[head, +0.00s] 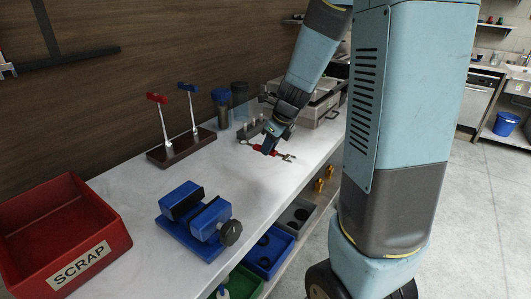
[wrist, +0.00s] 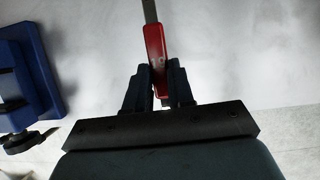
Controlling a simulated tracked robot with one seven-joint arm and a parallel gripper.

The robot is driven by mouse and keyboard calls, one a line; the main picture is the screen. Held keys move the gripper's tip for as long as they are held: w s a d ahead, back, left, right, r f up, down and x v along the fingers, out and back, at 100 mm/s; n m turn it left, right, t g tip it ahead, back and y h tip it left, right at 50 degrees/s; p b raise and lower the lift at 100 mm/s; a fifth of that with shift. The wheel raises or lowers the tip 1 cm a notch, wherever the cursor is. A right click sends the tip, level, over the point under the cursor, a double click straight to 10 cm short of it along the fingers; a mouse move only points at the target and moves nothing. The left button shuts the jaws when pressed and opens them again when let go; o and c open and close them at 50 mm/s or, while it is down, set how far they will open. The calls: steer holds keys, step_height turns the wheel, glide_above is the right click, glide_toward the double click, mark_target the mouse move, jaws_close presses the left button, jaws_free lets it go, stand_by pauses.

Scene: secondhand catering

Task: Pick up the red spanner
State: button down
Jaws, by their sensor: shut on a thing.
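The red spanner (head: 257,147) is at the far part of the white worktop, with a red handle and metal ends. My gripper (head: 270,146) reaches down to it from above and is shut on its handle. In the wrist view the spanner (wrist: 155,45) points away from my gripper (wrist: 160,83), with its red handle between the two dark fingers and a grey shaft beyond. The near end is partly hidden by the fingers. I cannot tell whether the spanner touches the worktop or is just above it.
A blue vise (head: 200,217) stands near the front, left of my arm. A red SCRAP bin (head: 62,235) is at the left. A rack (head: 182,146) with a red and a blue hammer-like tool stands behind. Dark cups (head: 222,108) and metal cases (head: 322,105) are at the back. Mid-worktop is clear.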

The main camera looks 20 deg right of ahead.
steer(key=s+d+r, duration=0.2)
steer(key=s+r, duration=0.3)
steer(key=s, duration=0.4)
steer(key=shift+s+d, duration=0.35)
steer(key=shift+d, duration=0.05)
steer(key=shift+r, duration=0.1)
